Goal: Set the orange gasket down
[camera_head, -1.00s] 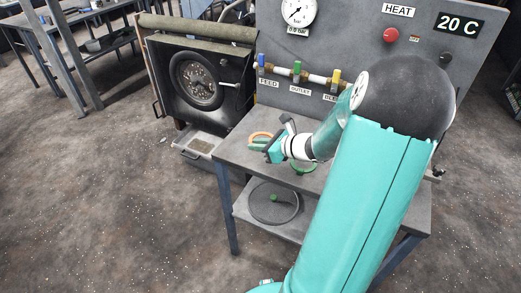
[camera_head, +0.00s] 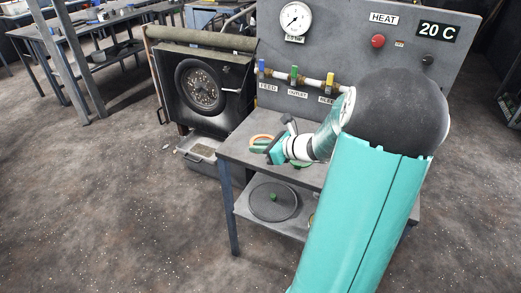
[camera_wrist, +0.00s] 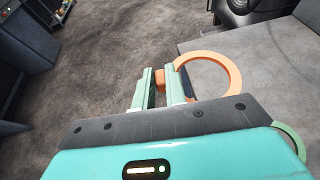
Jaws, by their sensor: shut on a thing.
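The orange gasket (camera_wrist: 236,75) is a flat ring in the wrist view. It lies over the near corner of the grey bench top (camera_wrist: 275,65). My gripper (camera_wrist: 160,80) is shut on it, with an orange part showing between the fingers. In the head view the gasket (camera_head: 262,135) shows at the bench's left end, just left of my gripper (camera_head: 275,150). I cannot tell whether the ring touches the bench top. A green ring (camera_wrist: 293,138) lies on the bench, partly hidden by my gripper and arm.
Behind the bench stands a panel with a gauge (camera_head: 295,18) and FEED, OUTLET and BLEED valves. A dark unit with a round port (camera_head: 200,85) stands left, above a metal tray (camera_head: 197,150). A round disc (camera_head: 272,203) lies on the lower shelf. Floor at left is clear.

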